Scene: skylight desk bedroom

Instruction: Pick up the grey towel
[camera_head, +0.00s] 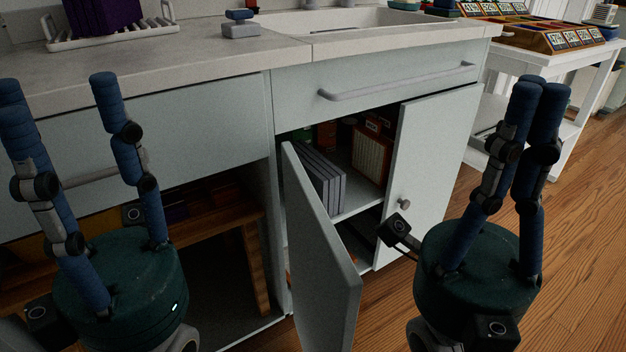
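I cannot make out a grey towel for certain. Several thin, flat grey pieces (320,181) stand on edge on the cabinet's upper shelf, and I cannot tell whether they are cloth. A small grey-and-blue stack (240,29) lies on the countertop. My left gripper (62,100) is at the left, in front of the counter, with its fingers apart and nothing between them. My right gripper (537,92) is at the right, in front of the cabinet's right door, its fingers drawn together and holding nothing I can see.
The cabinet's left door (322,262) stands open toward me, between my grippers. A rack (88,42) holds a purple item on the countertop (175,62). A white table (570,68) stands at right; wooden floor (590,220) is clear.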

